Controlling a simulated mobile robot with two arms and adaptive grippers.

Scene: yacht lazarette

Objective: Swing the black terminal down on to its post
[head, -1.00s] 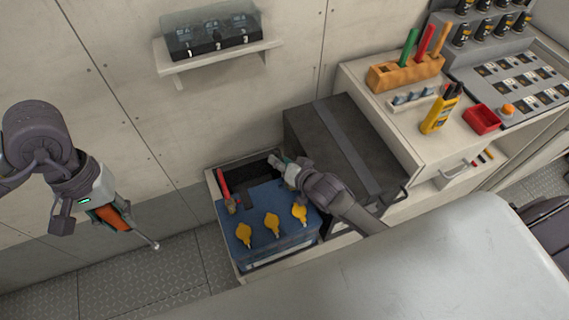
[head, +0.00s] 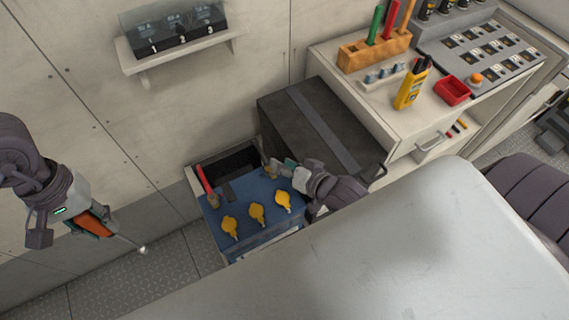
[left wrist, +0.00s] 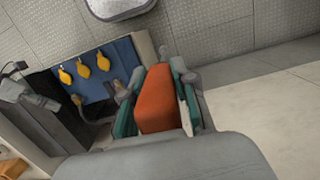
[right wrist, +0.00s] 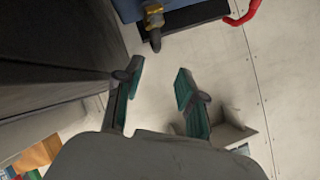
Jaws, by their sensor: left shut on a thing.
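The blue battery (head: 240,202) has several yellow caps on top and sits in a pale tray. A brass clamp with a dark end (right wrist: 154,30), apparently the black terminal, shows at the battery's edge in the right wrist view. In the head view it is small, by the fingertips of my right gripper (head: 275,169), at the back right corner. I cannot tell whether it sits on its post. My right gripper (right wrist: 156,82) is open, with nothing between its fingers. My left gripper (head: 94,220) is shut on an orange-handled tool (left wrist: 157,98), away left of the battery.
A red cable (head: 204,180) rises at the battery's left end. A dark box (head: 310,130) stands close behind and right of my right gripper. A switch shelf (head: 180,50) hangs on the wall. Open floor lies left of the battery.

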